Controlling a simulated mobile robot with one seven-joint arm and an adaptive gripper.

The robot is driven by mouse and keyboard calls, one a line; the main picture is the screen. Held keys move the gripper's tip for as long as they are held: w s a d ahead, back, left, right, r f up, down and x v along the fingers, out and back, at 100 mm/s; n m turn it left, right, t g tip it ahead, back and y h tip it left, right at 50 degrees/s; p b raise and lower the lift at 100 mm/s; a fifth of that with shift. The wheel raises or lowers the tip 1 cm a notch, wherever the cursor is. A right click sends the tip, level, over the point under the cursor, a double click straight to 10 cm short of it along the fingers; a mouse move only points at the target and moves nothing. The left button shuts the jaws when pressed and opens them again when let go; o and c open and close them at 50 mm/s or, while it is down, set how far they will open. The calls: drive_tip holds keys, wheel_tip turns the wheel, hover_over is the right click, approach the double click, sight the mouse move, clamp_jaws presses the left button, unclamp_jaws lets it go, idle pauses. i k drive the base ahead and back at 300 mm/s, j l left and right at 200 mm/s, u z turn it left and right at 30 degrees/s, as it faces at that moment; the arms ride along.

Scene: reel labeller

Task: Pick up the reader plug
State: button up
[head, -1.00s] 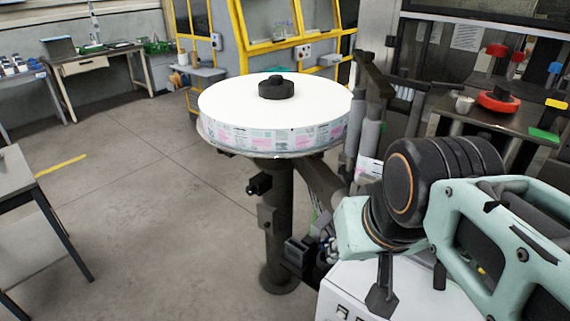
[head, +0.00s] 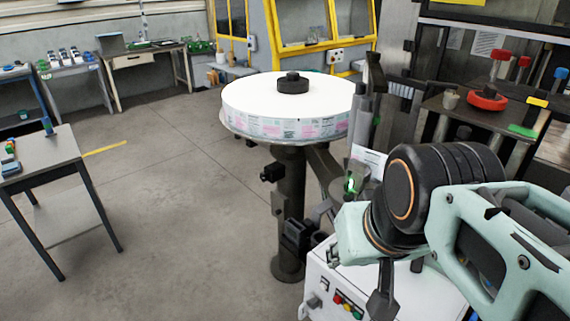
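I cannot make out the reader plug for sure in the head view. The labeller carries a large white reel (head: 255,100) with a printed rim on a dark post (head: 290,215). A small dark sensor-like block (head: 272,172) sits on the post's left side, and a larger dark block (head: 298,235) is lower down. My pale green and black arm fills the lower right and hides part of the machine. A dark finger-like part of my gripper (head: 382,292) shows below the arm. Its opening is hidden.
A white control box (head: 325,283) with coloured buttons stands below my arm. A bench (head: 455,112) with red, yellow and green items is at the right. A grey table (head: 48,160) stands at the left. The floor between is clear.

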sight(308, 223)
drive_tip(key=k+l+u, duration=0.2)
drive_tip(key=l, duration=0.15)
drive_tip(key=l+u, duration=0.15)
drive_tip(key=l, duration=0.2)
drive_tip(key=l+u, duration=0.2)
drive_tip(key=l, duration=0.2)
drive_tip(key=k+l+u, duration=0.2)
drive_tip(key=l, duration=0.25)
drive_tip(key=i+j+u, duration=0.1)
drive_tip(key=j+u, duration=0.15)
drive_tip(key=i+j+u, duration=0.25)
drive_tip(key=j, duration=0.15)
drive_tip(key=i+j+u, duration=0.8)
drive_tip(key=i+z, duration=1.05)
drive_tip(key=z, duration=0.25)
drive_tip(key=i+l+z, duration=0.1)
drive_tip(key=z, duration=0.25)
drive_tip(key=i+z, duration=0.15)
drive_tip(key=z, duration=0.25)
